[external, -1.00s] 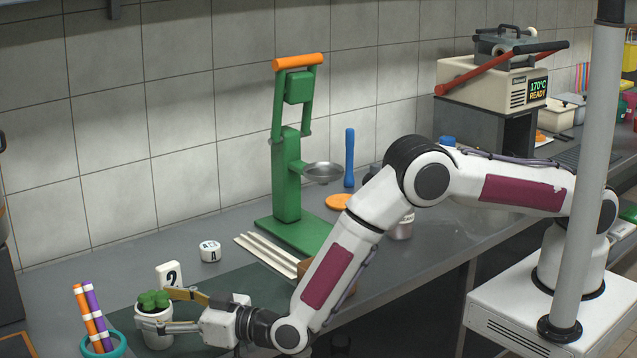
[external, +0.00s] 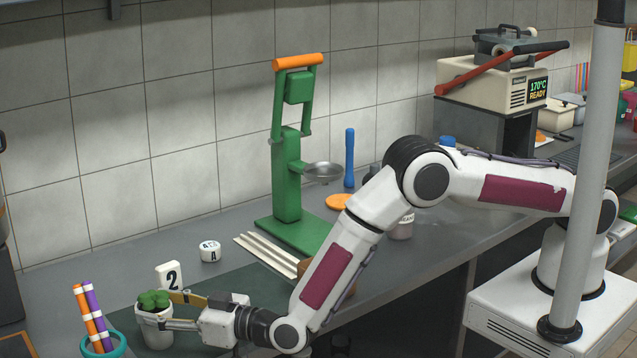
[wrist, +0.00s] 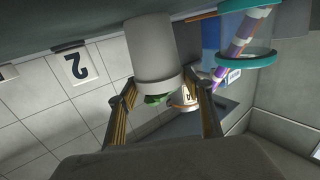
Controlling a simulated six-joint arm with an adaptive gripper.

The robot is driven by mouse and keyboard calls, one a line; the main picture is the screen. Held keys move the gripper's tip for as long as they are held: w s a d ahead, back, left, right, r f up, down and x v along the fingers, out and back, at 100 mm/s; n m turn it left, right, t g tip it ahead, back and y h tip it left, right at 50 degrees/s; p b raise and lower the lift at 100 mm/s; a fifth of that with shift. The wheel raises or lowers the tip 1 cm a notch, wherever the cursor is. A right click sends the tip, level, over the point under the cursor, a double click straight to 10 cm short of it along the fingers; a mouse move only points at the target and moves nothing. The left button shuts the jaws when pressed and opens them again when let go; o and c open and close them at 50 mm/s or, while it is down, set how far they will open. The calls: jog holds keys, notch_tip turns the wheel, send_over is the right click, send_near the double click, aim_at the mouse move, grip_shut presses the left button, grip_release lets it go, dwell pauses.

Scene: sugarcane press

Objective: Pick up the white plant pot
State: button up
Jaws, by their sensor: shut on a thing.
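The white plant pot (external: 155,331) holds a green plant (external: 154,300) and stands upright at the left end of the dark mat on the counter. My gripper (external: 168,310) reaches it from the right, with one finger on each side of the pot near its rim. In the wrist view the pot (wrist: 146,45) appears upside down between the two fingers (wrist: 160,90), which press on its rim. I cannot tell whether the pot's base is off the mat.
A teal ring holder with orange and purple sticks (external: 118,343) stands just left of the pot. A white block marked 2 (external: 170,276) is behind it, and a white piece marked A (external: 210,251) farther back. A green press (external: 288,180) stands at the middle back.

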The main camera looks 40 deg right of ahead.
jog(key=shift+r, duration=0.2)
jog(key=shift+r, duration=4.9)
